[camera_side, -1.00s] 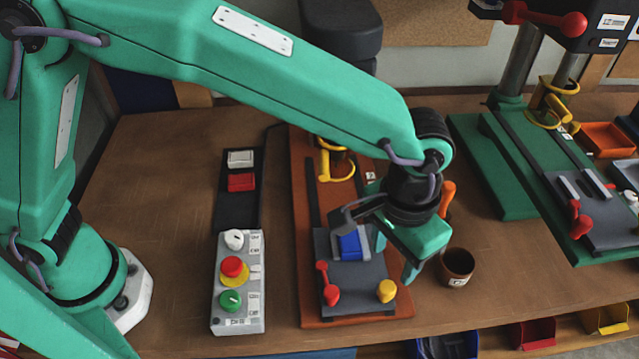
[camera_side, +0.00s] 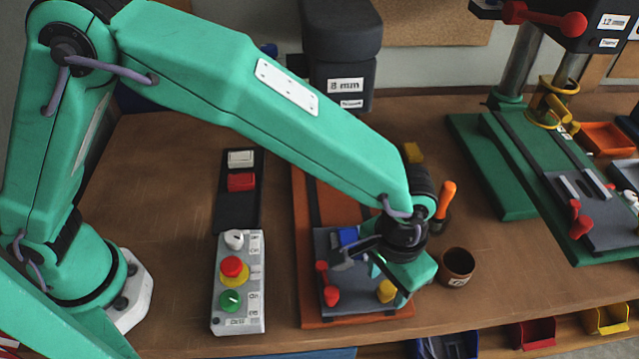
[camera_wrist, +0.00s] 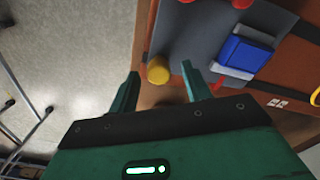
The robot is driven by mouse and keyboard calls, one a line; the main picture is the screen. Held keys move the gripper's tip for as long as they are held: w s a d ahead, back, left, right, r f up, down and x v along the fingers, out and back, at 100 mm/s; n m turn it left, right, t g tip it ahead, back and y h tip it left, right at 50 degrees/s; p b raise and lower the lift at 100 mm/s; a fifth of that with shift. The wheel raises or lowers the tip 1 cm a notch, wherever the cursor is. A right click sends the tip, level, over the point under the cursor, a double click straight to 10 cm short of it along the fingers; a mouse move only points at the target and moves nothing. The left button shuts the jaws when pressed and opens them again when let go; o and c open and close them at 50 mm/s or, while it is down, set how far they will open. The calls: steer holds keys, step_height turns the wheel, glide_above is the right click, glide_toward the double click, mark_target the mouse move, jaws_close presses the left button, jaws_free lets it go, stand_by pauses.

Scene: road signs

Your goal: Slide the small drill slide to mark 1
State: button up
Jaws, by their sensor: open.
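The small drill slide is a dark grey plate (camera_side: 333,246) on an orange-brown base (camera_side: 311,313), near its front end. It carries a blue block (camera_side: 347,236), a red lever (camera_side: 331,295) and a yellow knob (camera_side: 386,291). My gripper (camera_side: 389,284) is open, low over the slide's front right corner by the knob. In the wrist view my gripper (camera_wrist: 161,92) has the yellow knob (camera_wrist: 158,69) just beyond and between its fingertips; contact cannot be told. A small white label (camera_wrist: 277,102) lies on the base; its number is unreadable. My wrist hides part of the slide.
A brown cup (camera_side: 457,266) and an orange-handled tool (camera_side: 446,198) stand close right of my gripper. A switch box (camera_side: 238,283) stands left of the base. A larger green drill stand (camera_side: 500,180) is at right. The front table edge is near.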

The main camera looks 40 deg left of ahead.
steer(key=shift+f, duration=0.25)
jaws_close()
steer(key=w+a, duration=1.1)
steer(key=a, duration=0.1)
steer(key=shift+w, duration=0.35)
jaws_free()
steer(key=shift+d, duration=0.1)
steer(key=shift+r, duration=0.2)
